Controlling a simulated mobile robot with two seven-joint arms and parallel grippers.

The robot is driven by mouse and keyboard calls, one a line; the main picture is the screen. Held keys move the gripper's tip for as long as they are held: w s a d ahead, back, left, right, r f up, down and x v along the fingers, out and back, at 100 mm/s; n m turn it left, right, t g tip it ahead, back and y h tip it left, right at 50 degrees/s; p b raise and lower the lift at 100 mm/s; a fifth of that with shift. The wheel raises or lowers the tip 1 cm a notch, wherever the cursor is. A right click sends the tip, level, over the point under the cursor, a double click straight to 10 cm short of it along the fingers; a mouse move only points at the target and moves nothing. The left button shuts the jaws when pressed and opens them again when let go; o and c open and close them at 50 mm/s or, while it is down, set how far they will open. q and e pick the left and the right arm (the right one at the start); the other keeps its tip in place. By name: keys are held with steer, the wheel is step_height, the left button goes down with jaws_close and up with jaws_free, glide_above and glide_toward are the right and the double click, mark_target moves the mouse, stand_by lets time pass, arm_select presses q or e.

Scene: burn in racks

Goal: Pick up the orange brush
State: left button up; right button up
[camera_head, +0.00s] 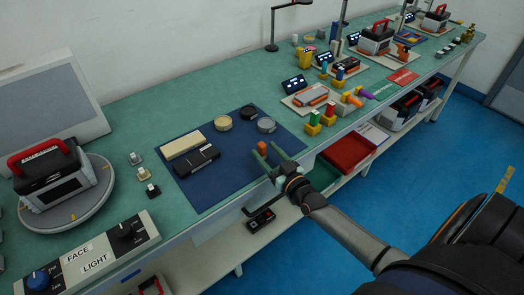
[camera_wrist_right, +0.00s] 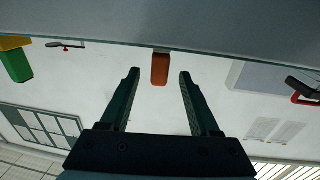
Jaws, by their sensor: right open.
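The orange brush (camera_head: 263,147) is a small orange block at the near right part of the dark blue mat (camera_head: 205,195). In the right wrist view the brush (camera_wrist_right: 160,70) shows between the fingertips, with a gap on each side. My right gripper (camera_head: 265,150) comes in from the front edge of the bench, its two green fingers apart and pointing at the brush. It is open and holds nothing; its fingertips (camera_wrist_right: 159,76) are about level with the brush. My left gripper is in neither view.
On the mat lie a cream block (camera_head: 184,145), a black block (camera_head: 196,161) and several round discs (camera_head: 222,123). Yellow-based blocks (camera_head: 312,129) stand to the right. A red bin (camera_head: 347,153) sits below the bench edge. The mat's near left part is clear.

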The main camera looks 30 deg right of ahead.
steer(key=shift+w+f, duration=0.1)
steer(key=shift+w, duration=1.35)
jaws_close()
